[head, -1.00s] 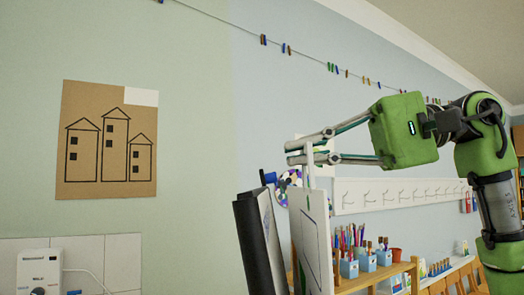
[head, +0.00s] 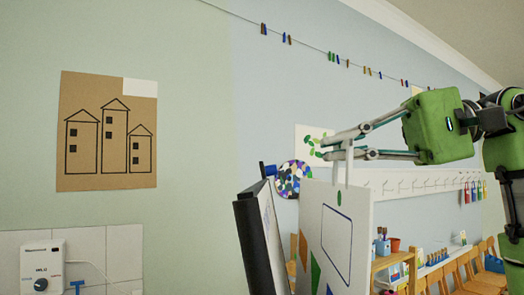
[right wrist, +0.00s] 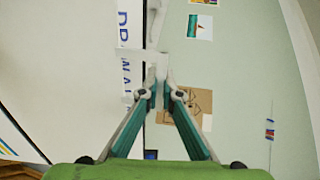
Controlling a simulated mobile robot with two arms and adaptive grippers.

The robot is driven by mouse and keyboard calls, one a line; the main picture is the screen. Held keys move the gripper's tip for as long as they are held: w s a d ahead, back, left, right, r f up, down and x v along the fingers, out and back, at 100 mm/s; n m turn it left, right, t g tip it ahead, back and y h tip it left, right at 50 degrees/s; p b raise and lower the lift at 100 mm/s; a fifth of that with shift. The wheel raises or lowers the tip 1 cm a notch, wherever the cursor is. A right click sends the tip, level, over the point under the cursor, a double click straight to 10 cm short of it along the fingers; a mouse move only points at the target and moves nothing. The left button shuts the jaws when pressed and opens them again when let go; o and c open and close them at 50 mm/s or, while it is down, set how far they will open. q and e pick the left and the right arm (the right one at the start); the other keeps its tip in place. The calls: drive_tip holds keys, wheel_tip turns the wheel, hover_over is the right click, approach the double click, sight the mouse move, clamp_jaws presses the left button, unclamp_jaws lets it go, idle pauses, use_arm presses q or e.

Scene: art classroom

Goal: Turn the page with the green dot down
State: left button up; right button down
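A flip chart with a dark, thick backing board (head: 258,240) stands at the lower middle of the head view. A white page (head: 365,235) stands out to its right, swung away from the board, with a green dot (head: 339,198) near its top. The page bears a blue-outlined rectangle and coloured shapes. My right gripper (head: 328,148) is at the page's top edge, shut on a narrow white tab there. In the right wrist view, its fingertips (right wrist: 158,88) close together at the white page piece. The page's lower part is cut off. My left gripper is not in view.
A cardboard house drawing (head: 108,132) hangs on the wall at left, above a white wall box (head: 42,267). A hook rail (head: 430,181) runs along the right wall. A wooden shelf (head: 385,262) with brushes stands behind the page.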

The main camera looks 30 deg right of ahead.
drive_tip(key=s+d+f+p, duration=0.1)
drive_tip(key=s+d, duration=0.3)
drive_tip(key=d, duration=0.3)
drive_tip(key=shift+f, duration=0.2)
idle(0.4)
drive_tip(key=s+d+f, duration=0.2)
drive_tip(key=s+d, duration=0.2)
drive_tip(key=d, duration=0.3)
drive_tip(key=shift+s+d+f, duration=0.25)
drive_tip(key=shift+d+f, duration=0.05)
drive_tip(key=shift+f, duration=0.1)
idle(0.4)
drive_tip(key=s+d+f+p, duration=0.1)
drive_tip(key=s+d+f, duration=0.3)
drive_tip(key=d, duration=0.3)
drive_tip(key=shift+f, duration=0.25)
